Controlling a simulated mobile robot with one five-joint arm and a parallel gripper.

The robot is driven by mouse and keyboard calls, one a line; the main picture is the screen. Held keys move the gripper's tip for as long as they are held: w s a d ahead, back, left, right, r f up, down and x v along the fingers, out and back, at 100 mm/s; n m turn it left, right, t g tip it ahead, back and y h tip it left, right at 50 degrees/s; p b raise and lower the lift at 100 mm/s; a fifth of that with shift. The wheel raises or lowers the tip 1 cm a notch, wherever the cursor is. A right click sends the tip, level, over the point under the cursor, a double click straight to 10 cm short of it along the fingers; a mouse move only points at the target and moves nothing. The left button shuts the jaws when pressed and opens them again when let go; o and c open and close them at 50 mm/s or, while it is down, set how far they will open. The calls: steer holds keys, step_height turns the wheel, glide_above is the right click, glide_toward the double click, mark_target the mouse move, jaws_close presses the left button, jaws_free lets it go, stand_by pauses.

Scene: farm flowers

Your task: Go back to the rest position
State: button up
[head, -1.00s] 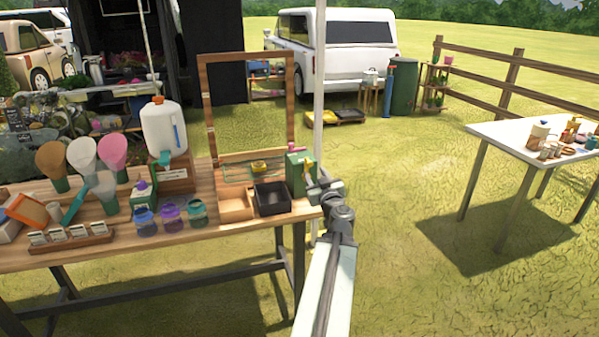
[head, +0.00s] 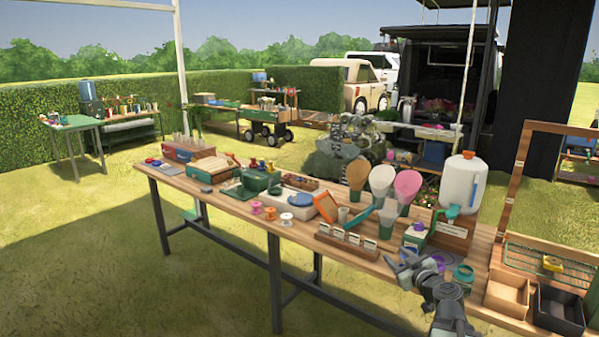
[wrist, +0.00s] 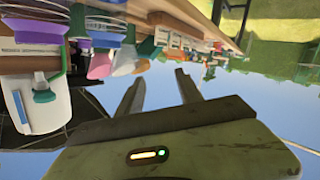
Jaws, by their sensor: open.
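My gripper (head: 412,268) is at the front edge of the wooden table (head: 225,202), near its right part, in front of the jars. It holds nothing that I can see. In the wrist view, my gripper (wrist: 158,88) shows two separated fingers with empty space between them. That view is upside down, with the table and its goods hanging along the top.
A white dispenser (head: 463,190) stands behind my arm, with cones (head: 382,178) to its left. A black tray (head: 558,312) and a wooden frame (head: 515,185) are at the right. Open grass (head: 75,240) lies left of the table.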

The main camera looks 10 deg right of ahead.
steer(key=s+a+f+n+g+y, duration=0.1)
steer(key=a+f+n+g+y, duration=0.2)
steer(key=a, duration=0.7)
steer(key=s+a+f+g, duration=0.1)
steer(key=a+f+g, duration=0.3)
steer(key=a, duration=0.7)
steer(key=s+a+f+n+g+y, duration=0.15)
steer(key=a+f, duration=0.35)
steer(key=a, duration=0.5)
steer(key=s+a+f+m+g+h, duration=0.2)
steer(key=s+f+g, duration=0.2)
steer(key=s+f, duration=0.15)
steer(key=s+d+f+m+g+h, duration=0.2)
steer(key=s+d+m+g+h, duration=0.2)
steer(key=s+d+m, duration=0.35)
step_height(320, 180, up, 12)
steer(key=p, duration=1.2)
steer(key=shift+d+r, duration=0.25)
steer(key=shift+d, duration=0.05)
steer(key=shift+t, duration=0.25)
